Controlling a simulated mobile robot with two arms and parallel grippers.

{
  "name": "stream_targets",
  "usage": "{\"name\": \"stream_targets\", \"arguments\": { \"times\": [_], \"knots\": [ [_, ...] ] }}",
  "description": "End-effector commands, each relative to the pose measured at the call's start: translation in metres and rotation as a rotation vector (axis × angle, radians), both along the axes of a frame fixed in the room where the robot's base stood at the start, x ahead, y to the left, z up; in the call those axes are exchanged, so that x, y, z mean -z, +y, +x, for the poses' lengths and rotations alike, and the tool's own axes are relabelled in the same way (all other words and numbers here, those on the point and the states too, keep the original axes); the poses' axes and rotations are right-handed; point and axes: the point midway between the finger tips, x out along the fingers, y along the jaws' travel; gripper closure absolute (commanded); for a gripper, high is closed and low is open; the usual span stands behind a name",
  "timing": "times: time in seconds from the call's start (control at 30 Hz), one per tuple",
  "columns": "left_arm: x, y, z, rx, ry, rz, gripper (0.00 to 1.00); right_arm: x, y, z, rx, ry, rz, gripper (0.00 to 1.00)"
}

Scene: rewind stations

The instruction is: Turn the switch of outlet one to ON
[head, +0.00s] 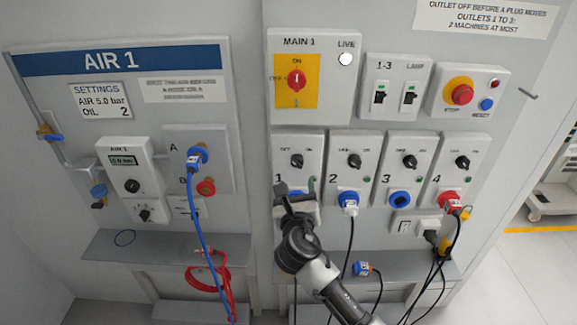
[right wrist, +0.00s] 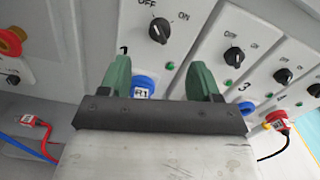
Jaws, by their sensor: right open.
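The outlet one panel (head: 284,146) carries a black rotary switch (head: 297,161) under OFF and ON marks. In the right wrist view the same switch (right wrist: 158,29) stands above and between my green fingertips; I cannot tell surely which mark it points to. My right gripper (head: 293,189) is open in front of the lower part of this panel, below the switch and apart from it. It also shows in the right wrist view (right wrist: 160,78), empty, with a blue plug marked R1 (right wrist: 142,87) seen between its fingers. The gripper partly hides outlet one's socket in the head view. My left gripper is out of view.
Outlets two, three and four stand to the right with like switches, such as outlet two's (head: 354,160). Above are the MAIN 1 switch (head: 296,80) and a red stop button (head: 462,94). Cables hang below; a grey ledge (head: 390,266) juts out underneath.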

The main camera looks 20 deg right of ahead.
Motion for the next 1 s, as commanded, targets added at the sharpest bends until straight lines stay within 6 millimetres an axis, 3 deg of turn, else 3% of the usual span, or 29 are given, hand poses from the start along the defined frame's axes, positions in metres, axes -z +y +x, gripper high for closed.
{"name": "stream_targets", "arguments": {
  "times": [0.5, 0.7, 1.0],
  "knots": [
    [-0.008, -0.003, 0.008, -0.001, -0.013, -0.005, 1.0, 0.001, -0.024, 0.084, 0.0, 0.002, 0.006, 0.37],
    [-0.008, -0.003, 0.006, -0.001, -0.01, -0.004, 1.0, 0.001, -0.028, 0.096, -0.001, 0.003, 0.006, 0.37],
    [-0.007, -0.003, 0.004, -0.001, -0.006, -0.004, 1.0, 0.001, -0.028, 0.097, -0.002, 0.003, 0.007, 0.4]
  ]
}}
